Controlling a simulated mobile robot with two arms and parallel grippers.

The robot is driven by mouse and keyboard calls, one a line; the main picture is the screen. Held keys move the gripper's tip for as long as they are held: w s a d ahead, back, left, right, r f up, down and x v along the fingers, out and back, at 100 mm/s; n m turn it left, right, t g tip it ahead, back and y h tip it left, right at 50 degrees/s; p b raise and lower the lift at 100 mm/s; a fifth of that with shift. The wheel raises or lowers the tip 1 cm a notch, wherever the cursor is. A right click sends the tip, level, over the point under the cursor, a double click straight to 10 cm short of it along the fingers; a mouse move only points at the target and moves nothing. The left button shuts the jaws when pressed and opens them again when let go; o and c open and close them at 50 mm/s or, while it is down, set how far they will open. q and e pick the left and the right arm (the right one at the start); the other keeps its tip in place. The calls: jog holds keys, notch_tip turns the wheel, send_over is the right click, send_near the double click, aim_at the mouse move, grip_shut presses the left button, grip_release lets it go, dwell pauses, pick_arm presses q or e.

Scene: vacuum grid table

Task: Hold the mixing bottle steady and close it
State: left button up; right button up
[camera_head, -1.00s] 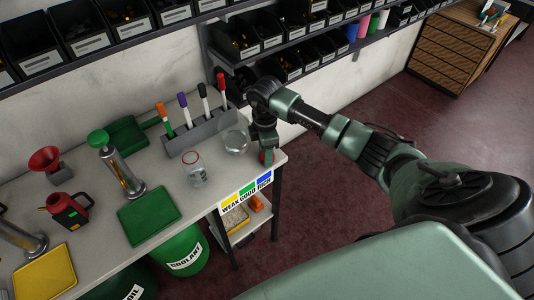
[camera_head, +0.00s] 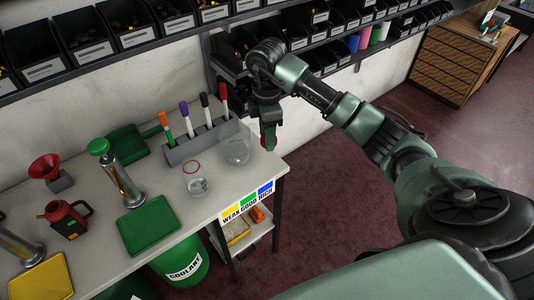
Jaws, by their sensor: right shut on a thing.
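A clear bottle with a red ring at its open top (camera_head: 195,181) stands upright on the grey table (camera_head: 195,265), right of the green mat. A second clear round container (camera_head: 236,151) stands behind it to the right. My right gripper (camera_head: 268,139) is above the table's right end, right of both containers and apart from them. My left gripper is out of view.
A grey rack with several markers (camera_head: 202,143) stands behind the containers. The green mat (camera_head: 149,228), a green-topped cylinder (camera_head: 125,178) and a red oil can (camera_head: 68,219) are to the left. Shelves of black bins (camera_head: 137,25) run above the table.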

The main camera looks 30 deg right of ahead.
notch_tip(320, 180, up, 8)
jog(key=shift+r+p, duration=0.1)
jog(key=shift+p, duration=0.2)
